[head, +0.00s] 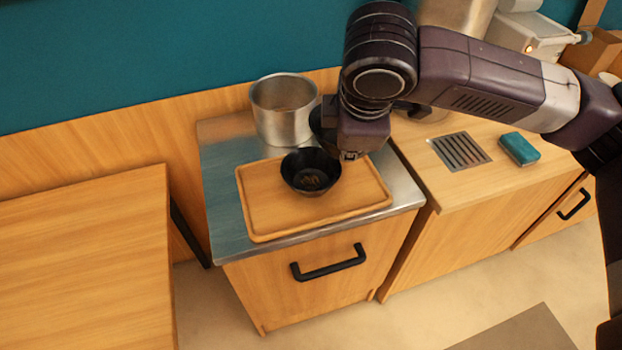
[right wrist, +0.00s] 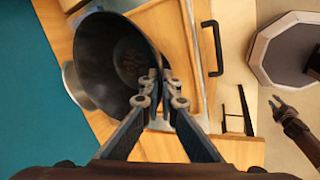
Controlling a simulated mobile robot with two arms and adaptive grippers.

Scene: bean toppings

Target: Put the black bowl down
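The black bowl (head: 311,171) is upright over the middle of the wooden tray (head: 262,226), with a little brownish content at its bottom. I cannot tell whether its base touches the tray. My right gripper (head: 348,156) is at the bowl's back right rim. In the right wrist view its fingers (right wrist: 160,84) are closed together on the rim of the bowl (right wrist: 98,52). My left gripper is out of the head view; in the right wrist view a small gripper, seemingly my left one (right wrist: 274,108), shows with its fingers apart, away from the counter.
A metal pot (head: 284,112) stands behind the tray. A dark rounded thing (head: 319,122) beside it is mostly hidden by my right arm. A teal sponge (head: 519,149) and a drain grate (head: 459,151) are on the right counter. The left table (head: 85,255) is bare.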

